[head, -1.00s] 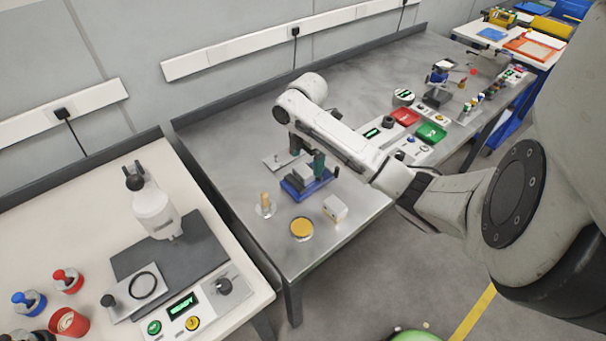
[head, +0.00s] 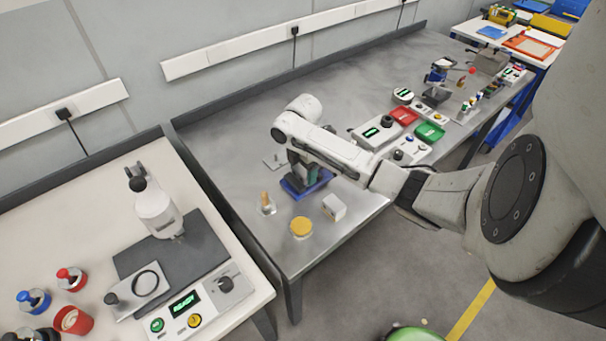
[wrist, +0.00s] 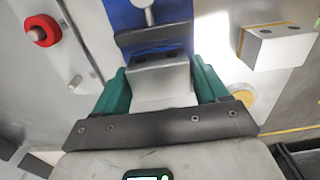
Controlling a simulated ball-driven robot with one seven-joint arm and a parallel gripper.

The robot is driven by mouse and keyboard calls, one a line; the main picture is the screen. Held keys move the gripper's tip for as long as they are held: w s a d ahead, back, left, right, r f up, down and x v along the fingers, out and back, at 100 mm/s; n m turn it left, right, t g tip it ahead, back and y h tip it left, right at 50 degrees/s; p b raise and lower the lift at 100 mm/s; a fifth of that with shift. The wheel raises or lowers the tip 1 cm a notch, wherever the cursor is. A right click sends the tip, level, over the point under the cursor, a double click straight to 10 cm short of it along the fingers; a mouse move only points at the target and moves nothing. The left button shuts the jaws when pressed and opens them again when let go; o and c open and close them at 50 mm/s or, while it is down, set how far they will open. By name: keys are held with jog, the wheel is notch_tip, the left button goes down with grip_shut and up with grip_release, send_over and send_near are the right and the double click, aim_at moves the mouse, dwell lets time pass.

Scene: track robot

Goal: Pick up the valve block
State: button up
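A grey valve block (wrist: 160,80) with two dark holes on top sits in a blue vise (wrist: 125,18). In the head view the vise (head: 297,191) stands near the left end of the steel bench, and my arm mostly hides the block. My gripper (wrist: 160,75) has its green fingers on either side of the block, very close to its sides. The fingers look spread, with a narrow gap at the right; firm contact cannot be made out. A second, similar pale block (wrist: 278,46) with two holes lies to the right; it also shows in the head view (head: 334,208).
A yellow-topped disc (head: 301,227) and a small stand with a wooden peg (head: 267,204) are in front of the vise. A red knob (wrist: 42,31) is at left in the wrist view. Red (head: 403,116) and green (head: 430,132) trays and control boxes stand further right.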

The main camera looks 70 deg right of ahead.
jog(key=c, duration=0.9)
jog(key=shift+o, duration=0.2)
jog(key=shift+r, duration=0.1)
